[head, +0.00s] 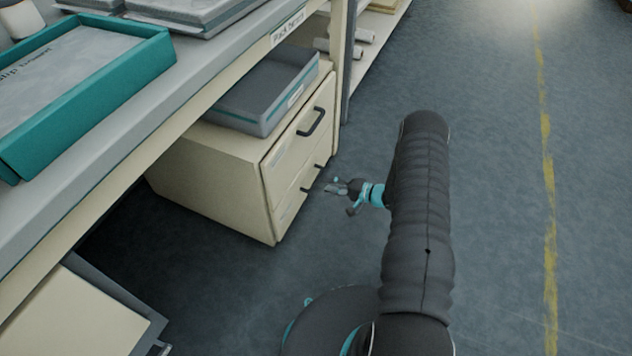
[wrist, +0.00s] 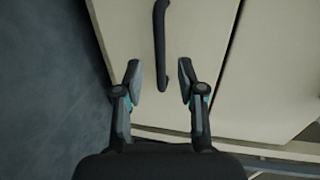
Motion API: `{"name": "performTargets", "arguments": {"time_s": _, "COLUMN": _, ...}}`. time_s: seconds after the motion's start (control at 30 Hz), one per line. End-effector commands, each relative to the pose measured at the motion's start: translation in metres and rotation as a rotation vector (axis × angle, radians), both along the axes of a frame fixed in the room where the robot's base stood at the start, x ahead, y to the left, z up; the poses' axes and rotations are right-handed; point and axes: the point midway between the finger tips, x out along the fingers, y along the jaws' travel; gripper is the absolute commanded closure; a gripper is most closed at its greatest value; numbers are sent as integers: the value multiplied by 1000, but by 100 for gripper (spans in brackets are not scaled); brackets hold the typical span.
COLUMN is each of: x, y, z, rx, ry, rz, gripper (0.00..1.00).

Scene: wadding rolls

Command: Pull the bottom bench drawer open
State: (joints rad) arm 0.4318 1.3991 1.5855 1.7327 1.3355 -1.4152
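The cream drawer unit stands under the bench, with an upper drawer (head: 290,140) and a bottom drawer (head: 288,211). Both drawers look shut. The bottom drawer's dark bar handle (head: 305,190) is partly covered by my gripper (head: 333,188) in the head view. In the wrist view the bottom drawer front (wrist: 205,50) fills the middle, and its handle (wrist: 160,45) runs upright in the picture. My gripper (wrist: 159,80) is open, with one finger either side of the handle's near end. I see gaps between the fingers and the bar, and no clear contact.
A grey tray (head: 250,112) sits on top of the drawer unit. The bench top (head: 110,115) overhangs it and carries a teal box (head: 160,55). Another cream box-like unit (head: 70,315) stands at lower left. The floor (head: 490,200) to the right is clear.

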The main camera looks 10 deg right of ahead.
Motion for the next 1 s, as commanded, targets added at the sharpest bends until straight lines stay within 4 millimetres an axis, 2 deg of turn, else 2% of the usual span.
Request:
{"name": "performTargets", "arguments": {"time_s": 0.1, "x": 12, "y": 19, "z": -5, "rx": 0, "ry": 1, "rz": 4, "gripper": 61}}
{"name": "performTargets", "arguments": {"time_s": 0.33, "x": 29, "y": 42, "z": -11, "rx": -1, "ry": 0, "rz": 2, "gripper": 61}}
{"name": "performTargets", "arguments": {"time_s": 0.77, "x": 35, "y": 49, "z": -13, "rx": 0, "ry": 1, "rz": 0, "gripper": 61}}
{"name": "performTargets", "arguments": {"time_s": 0.83, "x": 35, "y": 49, "z": -13, "rx": 0, "ry": 1, "rz": 0, "gripper": 73}}
{"name": "performTargets", "arguments": {"time_s": 0.93, "x": 35, "y": 49, "z": -13, "rx": 1, "ry": 1, "rz": 0, "gripper": 98}}
{"name": "performTargets", "arguments": {"time_s": 1.0, "x": 35, "y": 49, "z": -13, "rx": -1, "ry": 1, "rz": 0, "gripper": 100}}
